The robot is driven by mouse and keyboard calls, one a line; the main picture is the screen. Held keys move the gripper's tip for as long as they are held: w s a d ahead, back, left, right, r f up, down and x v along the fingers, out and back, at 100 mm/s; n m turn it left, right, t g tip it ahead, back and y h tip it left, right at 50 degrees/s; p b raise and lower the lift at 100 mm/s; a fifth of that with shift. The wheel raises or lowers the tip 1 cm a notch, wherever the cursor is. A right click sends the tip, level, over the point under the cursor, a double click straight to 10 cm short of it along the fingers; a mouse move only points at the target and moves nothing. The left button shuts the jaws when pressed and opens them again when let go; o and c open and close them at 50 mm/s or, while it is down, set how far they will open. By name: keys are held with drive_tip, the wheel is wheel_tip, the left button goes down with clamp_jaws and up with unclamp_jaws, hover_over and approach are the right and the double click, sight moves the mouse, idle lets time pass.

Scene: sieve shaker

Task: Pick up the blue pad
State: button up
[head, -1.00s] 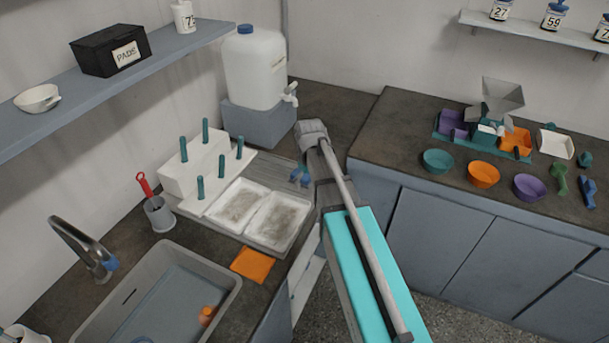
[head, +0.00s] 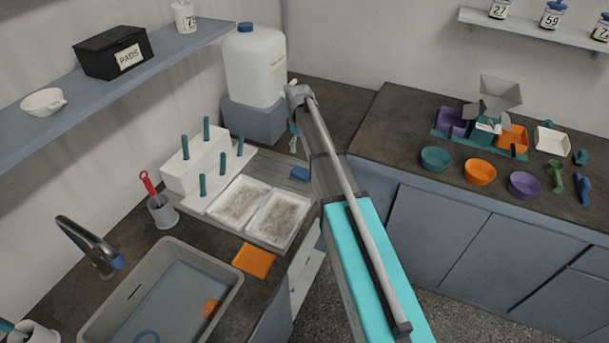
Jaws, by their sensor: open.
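A small blue piece (head: 300,173), which looks like the blue pad, lies on the grey ribbed board beside the white trays, just left of my arm. My gripper (head: 294,140) is small in view at the end of my arm, in front of the jug stand. It is open and shows above and slightly left of the blue piece, apart from it in the picture. My arm hides part of the counter right of the piece.
White trays (head: 273,221) and a white block with teal pegs (head: 193,170) stand left of the pad. A water jug (head: 254,65) on a grey stand is behind. An orange pad (head: 254,261) lies near the sink (head: 232,290). A black PADS box (head: 112,52) sits on the shelf.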

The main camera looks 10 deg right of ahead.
sight(301, 171)
drive_tip(key=shift+f, duration=0.1)
wheel_tip(301, 171, down, 8)
drive_tip(key=b, duration=0.8)
drive_tip(key=shift+f+b, duration=0.25)
drive_tip(key=shift+b, duration=0.05)
drive_tip(key=shift+f, duration=0.1)
drive_tip(key=shift+s+d+f+b, duration=0.1)
drive_tip(key=shift+d+f+b, duration=0.05)
drive_tip(key=shift+f+b, duration=2.45)
drive_tip(key=shift+r, duration=0.15)
drive_tip(key=c, duration=1.1)
